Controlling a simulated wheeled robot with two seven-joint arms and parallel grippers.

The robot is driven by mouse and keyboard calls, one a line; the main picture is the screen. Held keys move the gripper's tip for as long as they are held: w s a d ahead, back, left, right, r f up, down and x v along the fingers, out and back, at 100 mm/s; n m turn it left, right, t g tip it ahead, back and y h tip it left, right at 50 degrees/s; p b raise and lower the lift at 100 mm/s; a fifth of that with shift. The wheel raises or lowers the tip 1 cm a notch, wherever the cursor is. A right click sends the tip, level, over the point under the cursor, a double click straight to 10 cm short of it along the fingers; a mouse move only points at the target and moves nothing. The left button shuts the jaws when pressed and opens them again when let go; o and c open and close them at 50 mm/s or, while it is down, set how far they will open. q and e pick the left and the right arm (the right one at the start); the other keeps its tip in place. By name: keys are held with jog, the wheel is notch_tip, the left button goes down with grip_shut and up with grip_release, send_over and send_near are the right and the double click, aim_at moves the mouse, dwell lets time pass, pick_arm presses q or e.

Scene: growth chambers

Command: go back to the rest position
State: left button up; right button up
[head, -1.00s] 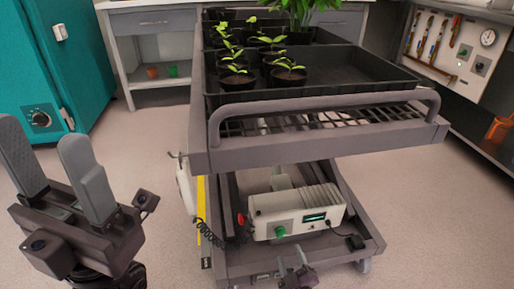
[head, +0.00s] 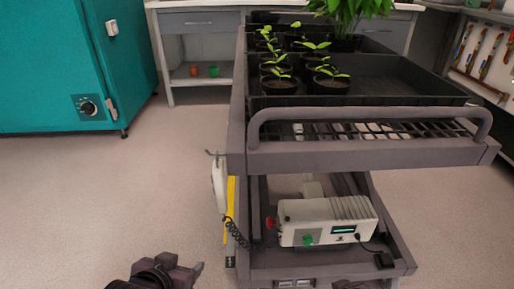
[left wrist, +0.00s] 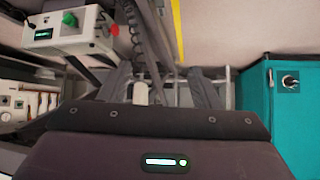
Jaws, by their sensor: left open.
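My left gripper shows in the left wrist view (left wrist: 160,75). Its two grey fingers stand well apart with nothing held between them. In the head view only a dark part of my left arm's end shows at the bottom edge, left of the cart, and the fingers cannot be made out there. It is over open floor, apart from the cart. I do not make out my right gripper in either view.
A grey cart (head: 237,150) stands close in front. It carries a black tray (head: 400,75) with several potted seedlings (head: 280,84), and a white device (head: 325,218) below. A teal chamber (head: 45,60) stands at the left. The floor (head: 140,190) between them is clear.

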jog(key=s+r+m+g, duration=0.1)
jog(key=s+r+g, duration=0.2)
jog(key=s+r, duration=0.3)
pick_arm(q)
jog(key=s+a+f+g+y+p, duration=0.15)
jog(key=s+f+g+p, duration=0.25)
jog(key=s+f+p, duration=0.55)
jog(key=s+a+f+g+p, duration=0.25)
jog(key=f+p, duration=0.35)
jog(key=p, duration=0.9)
pick_arm(e)
jog(key=s+d+f+g, duration=0.1)
jog(key=s+f, duration=0.4)
jog(key=f, duration=0.4)
pick_arm(q)
jog(key=s+a+g+p, duration=0.2)
jog(key=s+a+p, duration=0.1)
jog(key=s+p, duration=1.2)
jog(key=s, duration=0.3)
jog(key=shift+s+p, duration=0.3)
pick_arm(e)
jog(key=s+d+g, duration=0.1)
jog(key=s+d, duration=0.2)
jog(key=s, duration=1.5)
jog(key=shift+d+h, duration=0.2)
jog(key=shift+h, duration=0.1)
